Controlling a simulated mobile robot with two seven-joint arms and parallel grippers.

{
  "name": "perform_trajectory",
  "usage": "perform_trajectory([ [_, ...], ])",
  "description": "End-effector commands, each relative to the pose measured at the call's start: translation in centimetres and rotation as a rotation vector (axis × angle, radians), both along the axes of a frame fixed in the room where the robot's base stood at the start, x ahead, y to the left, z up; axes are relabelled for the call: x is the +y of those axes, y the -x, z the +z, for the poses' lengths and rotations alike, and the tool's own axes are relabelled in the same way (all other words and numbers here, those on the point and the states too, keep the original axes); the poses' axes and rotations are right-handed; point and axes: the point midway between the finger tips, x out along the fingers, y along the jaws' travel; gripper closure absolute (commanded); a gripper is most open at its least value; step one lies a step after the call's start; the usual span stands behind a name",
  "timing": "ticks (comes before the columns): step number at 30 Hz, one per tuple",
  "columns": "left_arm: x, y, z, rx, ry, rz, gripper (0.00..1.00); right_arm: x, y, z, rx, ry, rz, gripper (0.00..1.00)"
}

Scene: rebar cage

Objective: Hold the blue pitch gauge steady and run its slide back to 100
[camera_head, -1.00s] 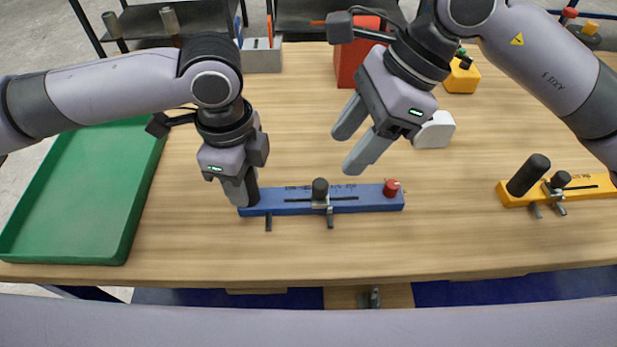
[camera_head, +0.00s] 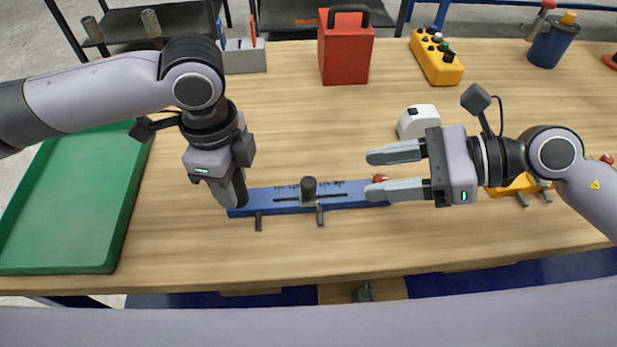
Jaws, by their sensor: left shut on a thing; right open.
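The blue pitch gauge (camera_head: 350,199) lies flat on the wooden table, long side left to right, with a scale along its top. Its slide, with a black knob (camera_head: 308,187), stands near the middle of the slot. A red knob (camera_head: 379,179) sits at its right end, partly behind my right gripper's fingers. My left gripper (camera_head: 238,200) is shut on the gauge's left end, which it hides. My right gripper (camera_head: 385,173) is open, its fingers pointing left around the gauge's right end; whether they touch it I cannot tell.
A green tray (camera_head: 110,240) lies at the left. A red box (camera_head: 346,55), a yellow control box (camera_head: 437,60) and a white block (camera_head: 417,121) stand behind the gauge. A yellow gauge (camera_head: 515,188) is partly hidden by my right arm. The table in front is clear.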

Motion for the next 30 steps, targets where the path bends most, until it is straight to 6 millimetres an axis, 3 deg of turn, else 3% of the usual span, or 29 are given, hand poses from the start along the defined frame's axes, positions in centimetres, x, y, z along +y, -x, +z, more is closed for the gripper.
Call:
perform_trajectory([
  [8,0.0,0.0,0.1,-0.002,0.001,0.0,1.0,0.6,-0.1,-0.5,-0.006,-0.014,-0.018,0.48],
  [24,0.0,0.0,0.1,-0.002,0.001,0.0,1.0,8.4,-1.8,-3.7,-0.006,-0.013,-0.017,0.48],
  [30,0.0,0.0,0.1,-0.002,0.001,0.0,1.0,10.0,-2.2,-4.4,-0.006,-0.012,-0.018,0.48],
])
